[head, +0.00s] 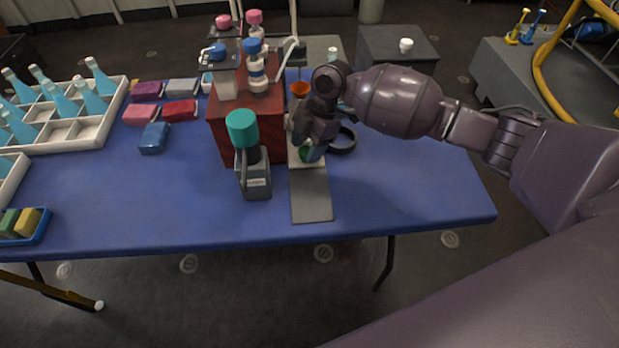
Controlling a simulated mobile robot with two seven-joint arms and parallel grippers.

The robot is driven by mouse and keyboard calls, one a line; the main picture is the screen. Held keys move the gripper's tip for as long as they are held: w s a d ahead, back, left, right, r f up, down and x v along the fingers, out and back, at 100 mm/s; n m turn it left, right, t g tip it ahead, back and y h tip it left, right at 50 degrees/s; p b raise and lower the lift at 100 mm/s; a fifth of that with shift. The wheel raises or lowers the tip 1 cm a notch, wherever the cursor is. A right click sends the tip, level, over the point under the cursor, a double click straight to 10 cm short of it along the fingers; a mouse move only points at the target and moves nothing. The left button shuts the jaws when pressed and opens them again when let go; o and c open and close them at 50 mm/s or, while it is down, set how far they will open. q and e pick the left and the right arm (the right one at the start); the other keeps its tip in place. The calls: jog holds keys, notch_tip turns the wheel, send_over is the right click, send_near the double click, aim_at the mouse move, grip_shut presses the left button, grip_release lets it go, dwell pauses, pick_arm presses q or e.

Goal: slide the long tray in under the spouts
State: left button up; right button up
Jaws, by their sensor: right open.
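The long tray (311,196) is a narrow grey strip lying lengthwise on the blue table, along the right side of a red box (226,130). Its near end is bare; its far part is partly hidden by my right gripper. My right gripper (305,152) is open and low over the tray's middle, by a small green item (306,153); I cannot tell whether it touches either. An orange cup-like piece (299,88) shows just beyond the gripper. Pump bottles with pink and blue caps (254,46) stand at the red box, with thin pale pipes (292,50) beside them. My left gripper is out of view.
A teal-capped grey device (254,176) stands close left of the tray. Coloured packets (155,137) and a white crate (85,133) of bottles are at left. The table (410,195) is clear at right.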

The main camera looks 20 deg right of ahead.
jog(key=shift+r, duration=0.1)
jog(key=shift+r+p, duration=1.55)
jog(key=shift+r, duration=1.95)
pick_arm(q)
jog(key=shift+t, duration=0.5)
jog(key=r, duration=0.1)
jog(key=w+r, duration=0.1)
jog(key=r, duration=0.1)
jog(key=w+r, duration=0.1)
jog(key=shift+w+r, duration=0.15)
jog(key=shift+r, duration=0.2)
pick_arm(e)
jog(key=shift+f, duration=0.1)
